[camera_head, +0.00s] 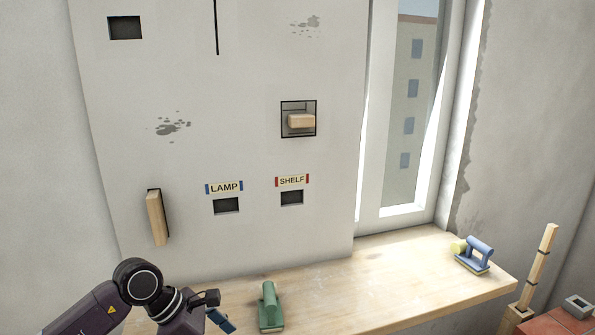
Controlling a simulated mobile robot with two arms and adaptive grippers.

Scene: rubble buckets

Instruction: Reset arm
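My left gripper (217,310) comes in from the lower left, over the front left of the wooden shelf board (340,285). One dark finger shows, with a small blue piece below it. I cannot tell whether that piece is part of the gripper or a separate thing. My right gripper is not in view.
The wall panel (240,120) has slots marked LAMP (224,188) and SHELF (292,181). Wooden blocks stick out at left (156,217) and upper right (301,121). A blue-handled tool (474,254) stands at the board's right end. The board's middle is clear.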

